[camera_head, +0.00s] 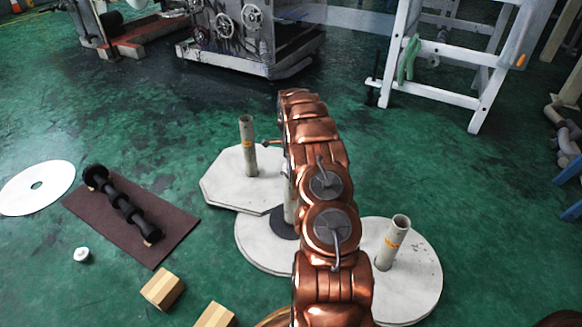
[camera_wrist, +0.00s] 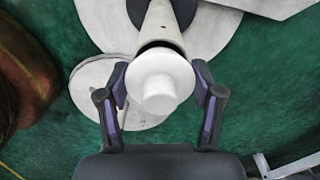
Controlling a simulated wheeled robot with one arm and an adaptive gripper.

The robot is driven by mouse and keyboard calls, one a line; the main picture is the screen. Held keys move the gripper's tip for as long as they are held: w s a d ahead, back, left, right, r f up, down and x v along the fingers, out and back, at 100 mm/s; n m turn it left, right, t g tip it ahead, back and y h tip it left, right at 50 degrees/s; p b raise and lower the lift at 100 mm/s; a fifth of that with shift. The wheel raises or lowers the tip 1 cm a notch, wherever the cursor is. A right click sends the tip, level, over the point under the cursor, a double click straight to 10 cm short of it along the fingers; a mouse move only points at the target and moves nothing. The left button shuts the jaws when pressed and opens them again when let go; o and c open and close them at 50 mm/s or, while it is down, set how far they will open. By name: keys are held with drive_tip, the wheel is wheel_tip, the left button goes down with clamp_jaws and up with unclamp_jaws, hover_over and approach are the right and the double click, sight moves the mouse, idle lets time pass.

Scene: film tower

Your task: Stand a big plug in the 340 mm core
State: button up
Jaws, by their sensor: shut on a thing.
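My gripper (camera_wrist: 160,88) is shut on a white big plug (camera_wrist: 160,82), with one finger on each side of it. A pale core (camera_wrist: 163,22) with a dark open mouth lies right behind the plug in the wrist view. The plug overlaps this mouth; I cannot tell whether it touches or has entered. In the head view this looks like the middle core (camera_head: 290,200), upright with a dark disc (camera_head: 285,223) at its foot and mostly hidden by my copper arm. Another core (camera_head: 247,145) stands at the left, and one (camera_head: 392,243) at the right. My gripper is hidden there.
White base plates (camera_head: 225,185) carry the cores. A brown mat (camera_head: 165,235) with a dark lobed bar (camera_head: 122,205), a white disc (camera_head: 15,190), a small white piece (camera_head: 81,255) and cardboard boxes (camera_head: 162,288) lie at the left. Machinery (camera_head: 235,35) and a white frame (camera_head: 440,50) stand behind.

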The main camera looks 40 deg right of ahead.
drive_tip(key=shift+f, duration=0.6)
drive_tip(key=o, duration=1.2)
drive_tip(key=shift+r, duration=0.1)
wheel_tip(320, 180, up, 12)
drive_tip(key=shift+f, duration=0.1)
